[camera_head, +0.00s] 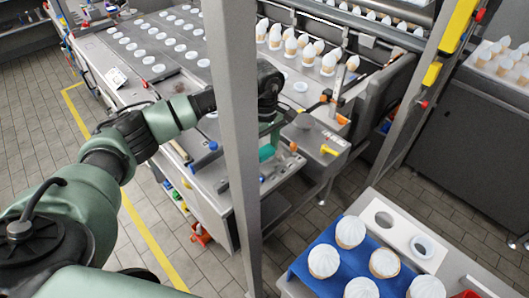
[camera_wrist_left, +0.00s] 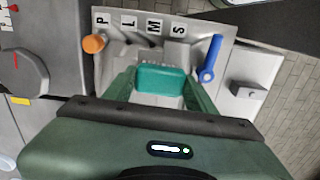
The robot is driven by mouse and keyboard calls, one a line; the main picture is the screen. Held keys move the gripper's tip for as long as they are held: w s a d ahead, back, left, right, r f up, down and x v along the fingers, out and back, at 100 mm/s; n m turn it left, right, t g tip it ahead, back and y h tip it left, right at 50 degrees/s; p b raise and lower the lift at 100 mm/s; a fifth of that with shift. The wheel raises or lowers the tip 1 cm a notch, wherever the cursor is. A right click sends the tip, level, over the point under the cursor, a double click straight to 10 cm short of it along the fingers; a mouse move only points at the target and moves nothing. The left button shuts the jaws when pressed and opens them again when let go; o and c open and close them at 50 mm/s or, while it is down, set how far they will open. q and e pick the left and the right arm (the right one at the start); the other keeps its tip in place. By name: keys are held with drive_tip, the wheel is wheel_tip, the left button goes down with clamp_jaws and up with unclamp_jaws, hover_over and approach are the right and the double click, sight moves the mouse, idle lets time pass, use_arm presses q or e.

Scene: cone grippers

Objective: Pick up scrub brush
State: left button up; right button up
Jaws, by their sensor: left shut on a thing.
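A teal block-shaped thing, which I take for the scrub brush (camera_wrist_left: 160,79), sits between the two green fingers of my left gripper (camera_wrist_left: 160,88) in the left wrist view. The fingers are shut on it from both sides. In the head view the teal brush (camera_head: 266,153) shows just below my left gripper (camera_head: 270,137), above the grey workbench. A grey post stands in front of part of the forearm and wrist. The brush's underside is hidden, so I cannot tell whether it touches the bench. My right gripper is in neither view.
On the bench's tool plate (camera_wrist_left: 110,65), marked with letters, are an orange-capped thing (camera_wrist_left: 95,44) and a blue-handled tool (camera_wrist_left: 209,70). A grey post (camera_head: 236,150) stands close to my arm. A blue tray (camera_head: 300,270) with several cones is at lower right.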

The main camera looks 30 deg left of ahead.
use_arm(q)
drive_tip(key=shift+r, duration=0.1)
drive_tip(key=shift+w+r, duration=0.1)
drive_tip(key=shift+r, duration=0.4)
wheel_tip(320, 180, up, 12)
drive_tip(key=b, duration=0.4)
wheel_tip(320, 180, up, 7)
hover_over(265, 149)
drive_tip(key=o, duration=0.6)
drive_tip(key=c, duration=0.4)
drive_tip(key=shift+s+a+f, duration=0.1)
drive_tip(key=shift+s+f, duration=0.05)
drive_tip(key=shift+s, duration=0.05)
